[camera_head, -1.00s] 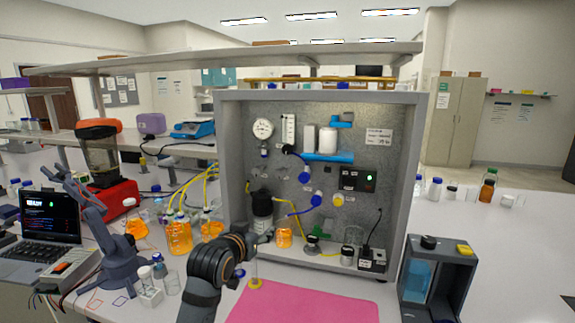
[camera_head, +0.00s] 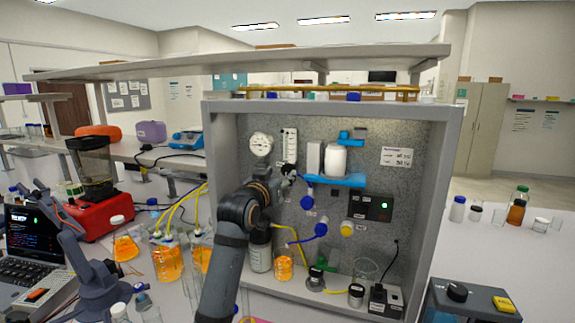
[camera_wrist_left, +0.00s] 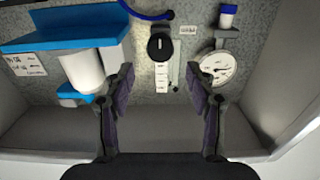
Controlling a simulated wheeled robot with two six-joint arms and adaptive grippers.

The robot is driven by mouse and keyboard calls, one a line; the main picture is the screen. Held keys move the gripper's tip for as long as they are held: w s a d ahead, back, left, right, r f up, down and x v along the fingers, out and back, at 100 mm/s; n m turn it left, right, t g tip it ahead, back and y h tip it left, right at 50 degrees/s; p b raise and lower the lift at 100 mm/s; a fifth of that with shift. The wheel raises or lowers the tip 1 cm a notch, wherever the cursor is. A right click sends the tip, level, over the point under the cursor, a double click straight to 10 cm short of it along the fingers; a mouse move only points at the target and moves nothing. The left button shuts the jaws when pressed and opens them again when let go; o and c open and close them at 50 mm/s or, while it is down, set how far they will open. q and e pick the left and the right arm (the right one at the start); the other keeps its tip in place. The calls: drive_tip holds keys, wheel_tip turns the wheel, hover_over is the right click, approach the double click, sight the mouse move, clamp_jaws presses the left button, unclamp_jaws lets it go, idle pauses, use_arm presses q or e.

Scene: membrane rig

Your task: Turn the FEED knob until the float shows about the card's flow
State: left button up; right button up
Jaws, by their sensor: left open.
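The black round knob (camera_wrist_left: 160,46) sits on the grey panel just below the white flow scale; a small label lies beside it, too small to read. The flow scale (camera_head: 289,145) also shows in the left wrist view (camera_wrist_left: 162,76), upside down. I cannot make out the float. The white card (camera_head: 396,157) is on the panel's right; its print is too small to read. My left gripper (camera_head: 287,172) is in front of the knob and partly hides it in the head view. In the left wrist view its open fingers (camera_wrist_left: 158,76) stand either side of the scale, apart from the knob.
A round gauge (camera_head: 261,144) is left of the scale. A blue shelf (camera_head: 335,180) with white cylinders juts out at the right. Blue and yellow tubes hang below. The rig's grey frame (camera_head: 440,200) encloses the panel. Orange flasks (camera_head: 168,262) stand at the left.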

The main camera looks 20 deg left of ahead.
sight(286, 170)
use_arm(q)
drive_tip(key=w+p, duration=0.1)
drive_tip(key=w, duration=0.4)
drive_tip(key=shift+d+f, duration=0.1)
drive_tip(key=shift+f, duration=0.05)
drive_tip(key=shift+w+p, duration=0.5)
drive_tip(key=shift+w, duration=0.65)
drive_tip(key=shift+w+f, duration=0.1)
drive_tip(key=shift+c, duration=0.8)
drive_tip(key=c, duration=1)
drive_tip(key=shift+o, duration=0.2)
use_arm(e)
drive_tip(key=w+r, duration=0.3)
drive_tip(key=shift+w, duration=0.15)
